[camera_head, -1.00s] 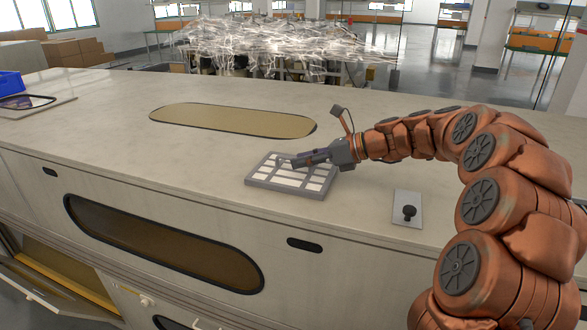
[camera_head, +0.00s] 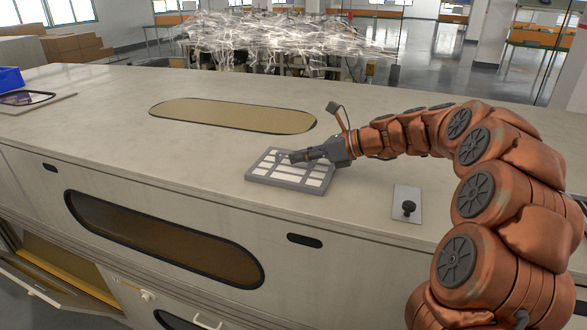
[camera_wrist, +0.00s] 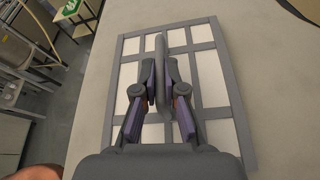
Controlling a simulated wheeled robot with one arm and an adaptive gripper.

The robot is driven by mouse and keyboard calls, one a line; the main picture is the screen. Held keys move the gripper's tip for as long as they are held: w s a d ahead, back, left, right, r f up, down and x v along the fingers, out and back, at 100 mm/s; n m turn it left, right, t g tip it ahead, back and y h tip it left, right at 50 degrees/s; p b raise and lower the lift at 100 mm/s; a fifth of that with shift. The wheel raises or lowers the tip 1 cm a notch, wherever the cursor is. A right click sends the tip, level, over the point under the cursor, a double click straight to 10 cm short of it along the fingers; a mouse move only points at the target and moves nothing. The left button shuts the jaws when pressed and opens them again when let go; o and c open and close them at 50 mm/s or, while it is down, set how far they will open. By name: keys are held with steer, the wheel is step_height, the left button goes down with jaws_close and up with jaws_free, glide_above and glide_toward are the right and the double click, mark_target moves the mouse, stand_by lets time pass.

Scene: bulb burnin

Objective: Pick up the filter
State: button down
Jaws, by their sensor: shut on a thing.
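The filter (camera_head: 262,180) is a flat grey frame with white panels. It lies on the pale top of the long cabinet, and its front edge is near the cabinet's front edge. In the wrist view the filter (camera_wrist: 222,72) lies under my gripper, with a thin grey upright bar (camera_wrist: 161,60) running between the fingers. My gripper (camera_head: 296,157) reaches over the filter from the right. In the wrist view its fingertips (camera_wrist: 161,88) are closed on that bar. I cannot tell whether the filter is lifted off the top.
A small plate with a black knob (camera_head: 408,209) sits right of the filter. A long oval window (camera_head: 235,117) is set in the top behind it. A framed panel (camera_head: 30,99) and blue bin (camera_head: 10,78) are at far left. The top left of the filter is clear.

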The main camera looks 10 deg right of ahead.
steer(key=shift+r+b, duration=0.6)
steer(key=shift+r, duration=0.95)
steer(key=shift+s+r, duration=0.2)
steer(key=s+b, duration=0.1)
steer(key=s, duration=0.4)
steer(key=s+r+b, duration=0.1)
steer(key=s, duration=0.4)
steer(key=s+a+b, duration=0.1)
steer(key=s+b, duration=0.1)
steer(key=s, duration=0.3)
steer(key=shift+s+a+r, duration=0.1)
steer(key=shift+s+r, duration=0.15)
steer(key=shift+s, duration=0.05)
steer(key=w+p, duration=0.1)
steer(key=w, duration=0.4)
steer(key=w+f+p, duration=0.1)
steer(key=w, duration=0.4)
steer(key=w+d+p, duration=0.1)
steer(key=w+p, duration=0.1)
steer(key=w, duration=0.4)
steer(key=shift+f, duration=0.2)
steer(key=shift+f+p, duration=1.3)
steer(key=shift+f, duration=0.25)
steer(key=shift+f, duration=0.2)
steer(key=c, duration=1.2)
jaws_free()
steer(key=shift+d, duration=0.1)
steer(key=shift+c, duration=0.2)
